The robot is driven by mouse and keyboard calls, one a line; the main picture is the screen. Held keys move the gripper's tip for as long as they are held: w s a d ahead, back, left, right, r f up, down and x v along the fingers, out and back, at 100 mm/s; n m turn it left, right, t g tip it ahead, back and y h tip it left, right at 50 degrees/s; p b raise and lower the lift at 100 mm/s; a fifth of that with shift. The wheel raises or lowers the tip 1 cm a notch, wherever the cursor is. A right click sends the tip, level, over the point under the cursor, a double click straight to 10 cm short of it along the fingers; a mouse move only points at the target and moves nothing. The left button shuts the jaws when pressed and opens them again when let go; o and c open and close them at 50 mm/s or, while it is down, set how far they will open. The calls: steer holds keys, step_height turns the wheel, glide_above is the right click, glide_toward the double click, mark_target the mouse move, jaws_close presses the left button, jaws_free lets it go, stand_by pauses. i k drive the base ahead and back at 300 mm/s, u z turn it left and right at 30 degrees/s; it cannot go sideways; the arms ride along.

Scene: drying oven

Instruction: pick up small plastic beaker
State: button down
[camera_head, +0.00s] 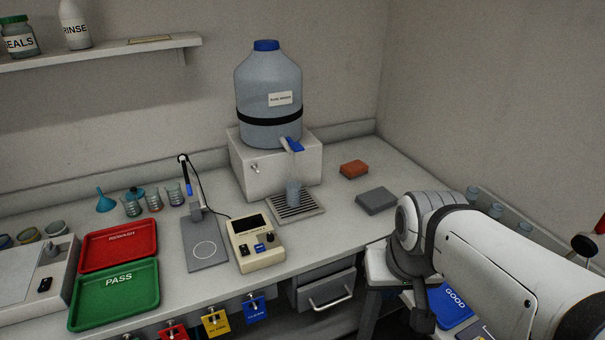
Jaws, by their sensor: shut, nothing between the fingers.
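A small clear bluish beaker (293,192) stands upright on a slatted drip tray (312,210), below the blue tap of a large water bottle. Several small beakers (155,200) with graduation marks stand at the back left of the bench. More small bluish vessels (497,210) stand in a row at the right, partly behind my arm. I cannot tell from the picture which of these the task names. My arm comes in from the lower right and bends downward at the right of the bench. My gripper is not in view, and no beaker is seen held.
A bottle dispenser (276,163) stands at the back. A meter (254,244) and probe stand (206,252) are centre. Red (118,247) and green (113,297) trays lie left. A grey block (376,201) and orange sponge (354,169) lie right. A drawer (327,290) is below.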

mark_target(293, 188)
steer(key=u, duration=0.5)
steer(key=i, duration=0.85)
steer(key=z, duration=0.05)
steer(key=k, duration=0.5)
steer(key=z, duration=1.05)
steer(key=k, duration=0.7)
steer(key=u, duration=0.7)
steer(key=i, duration=1)
steer(key=u, duration=0.05)
